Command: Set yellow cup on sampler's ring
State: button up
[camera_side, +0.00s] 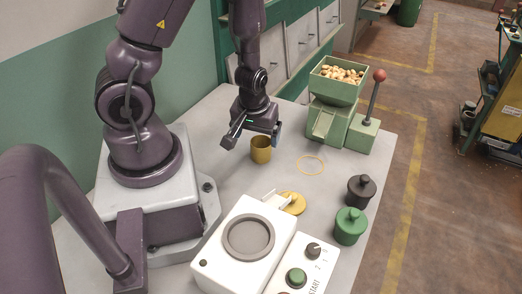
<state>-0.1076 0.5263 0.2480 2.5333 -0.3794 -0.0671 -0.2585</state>
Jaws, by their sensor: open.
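The yellow cup (261,151) stands upright on the grey table near the middle of the view. My gripper (255,136) is open just above and around the level of its rim, one finger to the left and one to the right. I cannot tell whether either finger touches the cup. A thin yellow ring outline (311,164) lies flat on the table to the right of the cup. A white machine (218,255) in front has a round grey ring (248,236) on its top, which is empty.
A green hopper (337,88) full of nuts stands behind the yellow outline, with a red-knobbed lever (376,92) beside it. A control panel (297,268) adjoins the machine.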

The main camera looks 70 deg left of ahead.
aim_at(261, 147)
jog(key=shift+w+a, duration=0.25)
jog(key=shift+w, duration=0.05)
jog(key=shift+w+a+f+t, duration=0.15)
jog(key=shift+f+t, duration=0.1)
jog(key=shift+t, duration=0.05)
jog(key=shift+x, duration=3.3)
jog(key=c, duration=1.2)
jog(key=shift+o, duration=0.2)
